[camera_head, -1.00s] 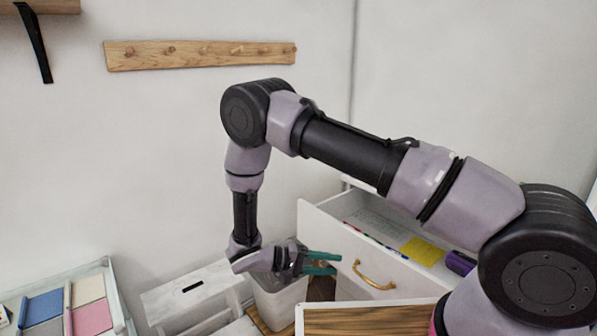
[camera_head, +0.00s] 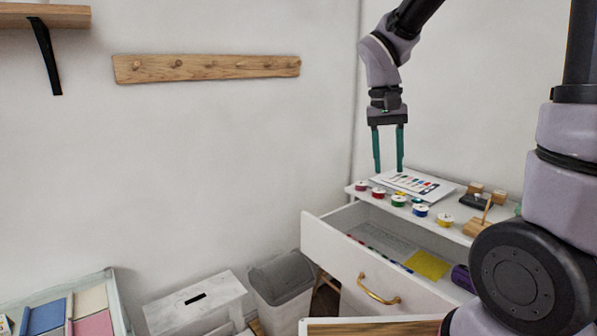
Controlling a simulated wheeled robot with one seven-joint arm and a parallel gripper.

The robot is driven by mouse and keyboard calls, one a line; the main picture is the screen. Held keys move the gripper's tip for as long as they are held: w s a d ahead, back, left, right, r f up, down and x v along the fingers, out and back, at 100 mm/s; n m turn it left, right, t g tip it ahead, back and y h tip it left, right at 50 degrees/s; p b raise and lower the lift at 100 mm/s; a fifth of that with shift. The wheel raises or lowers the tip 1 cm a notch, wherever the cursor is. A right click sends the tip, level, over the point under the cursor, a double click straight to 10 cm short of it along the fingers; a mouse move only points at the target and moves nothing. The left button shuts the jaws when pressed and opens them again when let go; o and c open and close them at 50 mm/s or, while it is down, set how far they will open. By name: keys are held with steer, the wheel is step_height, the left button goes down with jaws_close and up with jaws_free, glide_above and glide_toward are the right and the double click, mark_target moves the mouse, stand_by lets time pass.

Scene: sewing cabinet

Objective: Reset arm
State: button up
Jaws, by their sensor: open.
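My gripper (camera_head: 388,168) hangs from my raised arm in the upper right, with its two green fingers pointing down. The fingers are apart and nothing shows between them. It is above the back left part of a white cabinet (camera_head: 330,240), over or behind a printed card (camera_head: 412,184) on its top; the exact gap cannot be told. My arm leaves the top edge of the picture, so part of it is hidden.
The cabinet's drawer is pulled open, with a yellow sheet (camera_head: 427,265) and a purple item (camera_head: 462,278) inside. Several thread spools (camera_head: 398,200) line the cabinet top. A grey bin (camera_head: 281,278) and white stool (camera_head: 194,300) stand left. A peg rail (camera_head: 207,67) hangs on the wall.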

steer(key=s+d+r+m+t+y, duration=0.1)
steer(key=s+d+r+t+y, duration=0.2)
steer(key=r, duration=0.9)
steer(key=s+d+t, duration=0.2)
steer(key=s+t, duration=0.2)
steer(key=s, duration=0.1)
steer(key=shift+s+t+y, duration=0.3)
steer(key=shift+s, duration=0.1)
